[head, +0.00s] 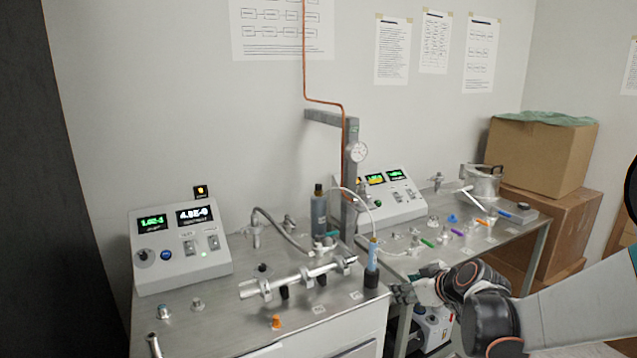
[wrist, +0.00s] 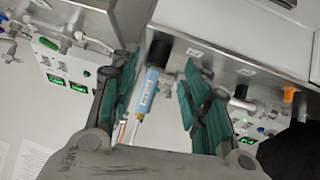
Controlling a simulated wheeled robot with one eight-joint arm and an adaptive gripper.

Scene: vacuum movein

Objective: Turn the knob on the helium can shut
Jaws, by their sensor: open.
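A slim light-blue can (head: 371,256), which I take to be the helium can, stands upright in a dark holder at the front right corner of the left bench. A thin pale tube rises from its top. In the wrist view the blue can (wrist: 147,92) shows between my fingers, beyond them and tilted in the picture. Its knob is too small to make out. My gripper (head: 402,292) is just right of the can's base and lower than its top. In the wrist view my gripper (wrist: 160,92) is open, its teal pads apart and touching nothing.
A metal tube assembly (head: 300,277) lies left of the can. A control box (head: 178,247) sits at left. The right bench holds several small parts. Cardboard boxes (head: 540,155) stand at far right.

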